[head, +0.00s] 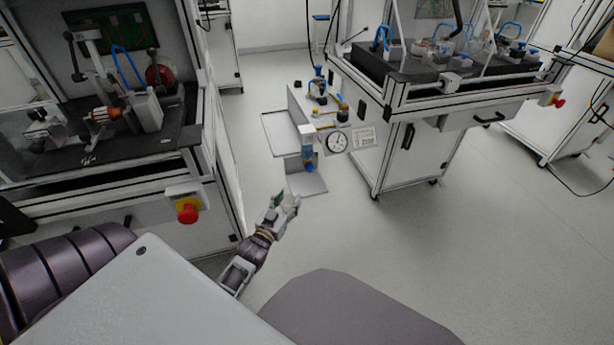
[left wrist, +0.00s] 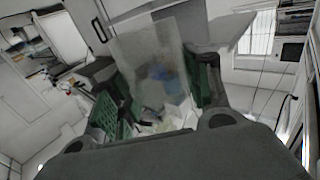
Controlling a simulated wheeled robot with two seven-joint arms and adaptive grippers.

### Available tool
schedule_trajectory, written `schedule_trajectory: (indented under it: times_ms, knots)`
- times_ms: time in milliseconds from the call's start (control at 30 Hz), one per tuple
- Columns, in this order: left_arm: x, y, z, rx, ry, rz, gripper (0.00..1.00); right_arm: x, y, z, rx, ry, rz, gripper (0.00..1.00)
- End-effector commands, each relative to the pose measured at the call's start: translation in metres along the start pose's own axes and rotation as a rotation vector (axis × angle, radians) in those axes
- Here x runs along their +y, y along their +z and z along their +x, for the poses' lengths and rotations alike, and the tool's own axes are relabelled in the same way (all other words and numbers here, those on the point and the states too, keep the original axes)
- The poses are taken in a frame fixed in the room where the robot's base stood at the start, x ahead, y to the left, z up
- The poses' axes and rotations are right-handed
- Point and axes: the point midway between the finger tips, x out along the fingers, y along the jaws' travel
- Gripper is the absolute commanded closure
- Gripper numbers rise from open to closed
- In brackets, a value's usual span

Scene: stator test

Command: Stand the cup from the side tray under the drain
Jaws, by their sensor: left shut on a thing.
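My left gripper (head: 282,206) is in the lower middle of the head view, in front of and below the small test stand. In the left wrist view its green-padded fingers (left wrist: 155,98) are shut on a pale see-through cup (left wrist: 148,55). In the head view the cup is too small to make out clearly at the fingers. The stand has a side tray (head: 279,133) on its left, with no cup visible on it. A clear body with a blue lower part, seemingly the drain (head: 309,163), hangs above a flat grey base plate (head: 306,186). My right gripper is not in view.
A round gauge (head: 337,141) and a label plate (head: 363,138) sit right of the drain. A workbench with a red stop button (head: 187,211) stands close on the left. Another bench (head: 432,85) stands behind right. The floor (head: 440,235) right of my gripper is clear.

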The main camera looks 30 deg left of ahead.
Motion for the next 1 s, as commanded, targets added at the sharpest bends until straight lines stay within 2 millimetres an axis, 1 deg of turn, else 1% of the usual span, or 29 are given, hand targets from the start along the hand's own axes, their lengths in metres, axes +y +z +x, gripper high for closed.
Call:
schedule_trajectory:
  times_ms: [33,100,533,800,1000]
  knots:
    - [0.000,0.000,0.007,0.004,0.001,0.001,0.69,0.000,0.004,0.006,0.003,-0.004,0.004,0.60]
    - [0.000,0.001,0.015,0.003,0.000,0.000,0.69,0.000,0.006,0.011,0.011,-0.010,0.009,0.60]
    - [0.000,0.001,0.062,0.002,0.000,-0.001,0.69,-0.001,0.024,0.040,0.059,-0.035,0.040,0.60]
    - [0.000,0.000,0.091,0.003,0.001,0.000,0.69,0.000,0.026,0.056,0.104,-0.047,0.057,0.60]
    - [0.000,0.001,0.110,0.001,0.000,-0.001,0.69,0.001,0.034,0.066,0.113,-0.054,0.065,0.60]
